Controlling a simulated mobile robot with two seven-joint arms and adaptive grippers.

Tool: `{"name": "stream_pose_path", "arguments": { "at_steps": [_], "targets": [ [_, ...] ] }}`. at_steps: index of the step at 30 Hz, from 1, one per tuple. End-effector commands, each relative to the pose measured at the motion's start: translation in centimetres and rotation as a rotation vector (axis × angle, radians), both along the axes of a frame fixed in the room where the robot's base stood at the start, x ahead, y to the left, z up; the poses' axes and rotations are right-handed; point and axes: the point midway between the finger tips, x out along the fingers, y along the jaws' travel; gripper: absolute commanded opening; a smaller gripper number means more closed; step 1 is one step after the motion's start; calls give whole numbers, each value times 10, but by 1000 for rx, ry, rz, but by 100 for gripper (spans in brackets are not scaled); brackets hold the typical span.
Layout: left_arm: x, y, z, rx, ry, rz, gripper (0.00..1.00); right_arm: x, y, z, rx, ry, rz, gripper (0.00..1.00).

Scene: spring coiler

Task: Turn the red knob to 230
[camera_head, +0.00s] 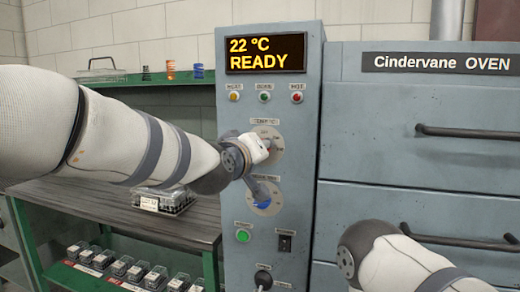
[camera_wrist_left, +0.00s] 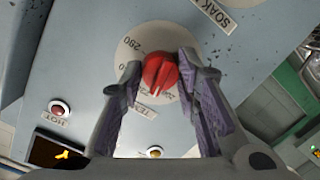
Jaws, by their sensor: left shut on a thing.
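The red knob (camera_wrist_left: 160,70) sits on a pale round dial in the left wrist view. A white mark shows on its lower part, on the side towards the temperature label (camera_wrist_left: 145,111). In the head view my left gripper (camera_head: 262,146) is at the upper dial (camera_head: 272,132) and mostly hides the knob. My right arm shows at lower right, its gripper out of view.
The panel display (camera_head: 265,54) reads 22 °C READY. A blue knob (camera_head: 262,204) is just below my gripper. A green button (camera_head: 243,236), a switch (camera_head: 285,241) and a black lever knob (camera_head: 263,279) are lower. The oven drawers (camera_head: 420,190) stand right, a workbench left.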

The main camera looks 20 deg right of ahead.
Motion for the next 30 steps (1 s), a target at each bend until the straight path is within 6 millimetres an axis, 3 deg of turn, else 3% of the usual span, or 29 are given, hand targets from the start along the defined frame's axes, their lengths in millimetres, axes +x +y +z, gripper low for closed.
{"name": "stream_pose_path", "arguments": {
  "at_steps": [12, 29, 30],
  "targets": [
    [0, 0, 2, 152, -110, 3, 2, 0, 0, 0, 0, -1, 0, 40],
    [0, 0, 3, 175, -126, 2, 2, 0, 0, 0, 0, -1, 0, 40],
    [0, 0, 3, 175, -126, 2, 32, 0, 0, 0, 0, -1, 0, 40]
  ]
}}
